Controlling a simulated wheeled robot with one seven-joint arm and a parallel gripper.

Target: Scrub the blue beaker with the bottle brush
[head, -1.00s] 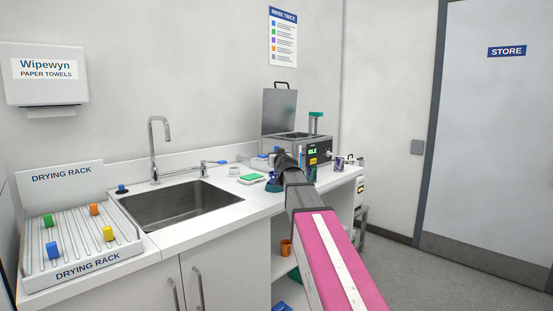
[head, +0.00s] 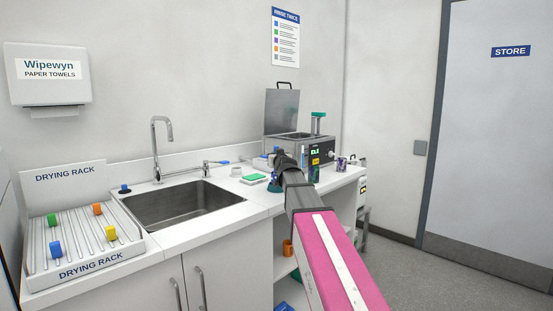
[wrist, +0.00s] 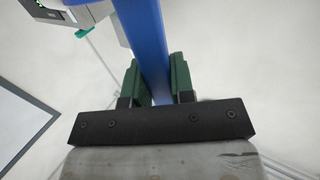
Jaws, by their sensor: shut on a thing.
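In the wrist view my gripper (wrist: 154,66) has its green finger pads shut on a long, straight blue bar, which looks like the handle of the bottle brush (wrist: 143,28). The bar runs up out of the picture, so its bristle end is hidden. In the head view my gripper (head: 277,158) is small and dark, over the counter right of the sink, largely hidden by my arm. A dark blue-teal vessel (head: 274,185) stands on the counter just below it; I cannot tell whether it is the blue beaker.
The sink (head: 180,208) and drying rack (head: 85,262) with coloured pegs are at left. A green-topped sponge (head: 254,178) lies beside the gripper.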

